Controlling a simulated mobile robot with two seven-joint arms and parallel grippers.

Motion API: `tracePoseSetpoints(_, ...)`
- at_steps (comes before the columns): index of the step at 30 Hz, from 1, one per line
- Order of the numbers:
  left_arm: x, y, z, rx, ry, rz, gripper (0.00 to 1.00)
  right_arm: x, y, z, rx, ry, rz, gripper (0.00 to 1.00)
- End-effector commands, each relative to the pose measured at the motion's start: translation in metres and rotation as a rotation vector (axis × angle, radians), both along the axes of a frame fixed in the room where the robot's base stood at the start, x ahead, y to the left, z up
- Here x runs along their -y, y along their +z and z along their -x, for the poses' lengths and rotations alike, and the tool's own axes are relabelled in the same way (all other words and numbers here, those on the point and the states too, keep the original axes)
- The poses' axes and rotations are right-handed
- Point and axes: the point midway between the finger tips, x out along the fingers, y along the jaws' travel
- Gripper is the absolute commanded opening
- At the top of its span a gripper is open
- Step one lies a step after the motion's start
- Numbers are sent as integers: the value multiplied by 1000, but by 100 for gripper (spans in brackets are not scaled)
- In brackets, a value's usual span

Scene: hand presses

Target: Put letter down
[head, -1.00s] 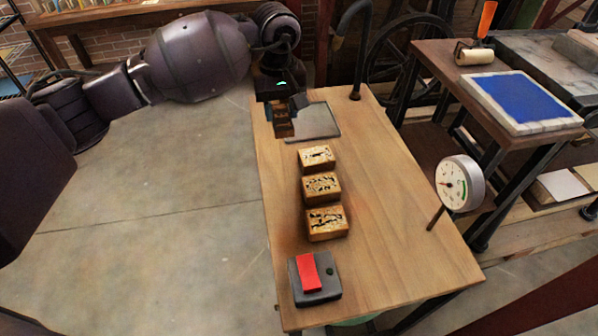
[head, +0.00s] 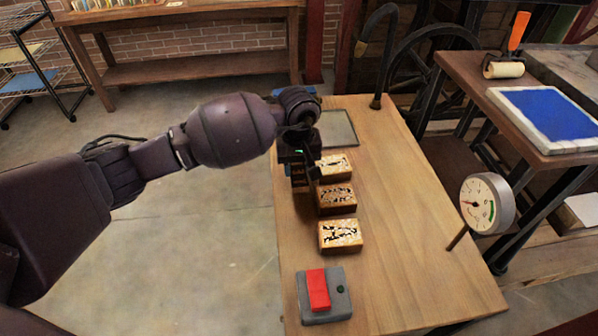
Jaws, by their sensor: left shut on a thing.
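Three wooden letter blocks with dark carved faces lie in a row on the wooden table (head: 418,255): a far one (head: 337,165), a middle one (head: 337,198) and a near one (head: 340,235). My left gripper (head: 301,178) is shut on another letter block (head: 298,174), mostly hidden by the fingers. It is at the table's left side, just left of the far and middle blocks. I cannot tell whether the held block touches the table. My right gripper is out of view.
A grey plate (head: 338,128) lies behind the blocks. A grey box with a red switch (head: 318,290) is at the near left. A round gauge (head: 487,204) stands at the right edge. The table's middle right is clear. A side table holds a blue slab (head: 548,112).

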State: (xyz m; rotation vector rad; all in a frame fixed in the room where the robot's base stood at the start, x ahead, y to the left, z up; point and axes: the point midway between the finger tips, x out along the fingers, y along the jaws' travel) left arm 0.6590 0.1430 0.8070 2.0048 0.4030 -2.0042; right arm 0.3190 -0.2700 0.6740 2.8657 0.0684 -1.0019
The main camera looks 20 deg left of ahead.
Motion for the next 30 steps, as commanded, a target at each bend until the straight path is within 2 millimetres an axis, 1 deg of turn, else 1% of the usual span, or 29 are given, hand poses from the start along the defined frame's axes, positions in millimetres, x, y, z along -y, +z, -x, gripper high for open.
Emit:
tracePoseSetpoints(1,1,-13,1,-7,1,3,23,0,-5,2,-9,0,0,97)
tracePoseSetpoints(4,1,-23,1,-4,1,3,23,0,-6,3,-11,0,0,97)
tracePoseSetpoints(12,0,-22,0,1,0,2,23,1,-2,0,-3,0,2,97)
tracePoseSetpoints(17,0,-26,0,-1,0,1,23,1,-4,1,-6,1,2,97)
tracePoseSetpoints(18,0,-26,0,-1,0,1,46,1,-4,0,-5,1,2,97)
tracePoseSetpoints(22,1,-25,0,0,0,1,66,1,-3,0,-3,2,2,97)
tracePoseSetpoints(30,1,-25,0,1,0,2,67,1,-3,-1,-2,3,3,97)
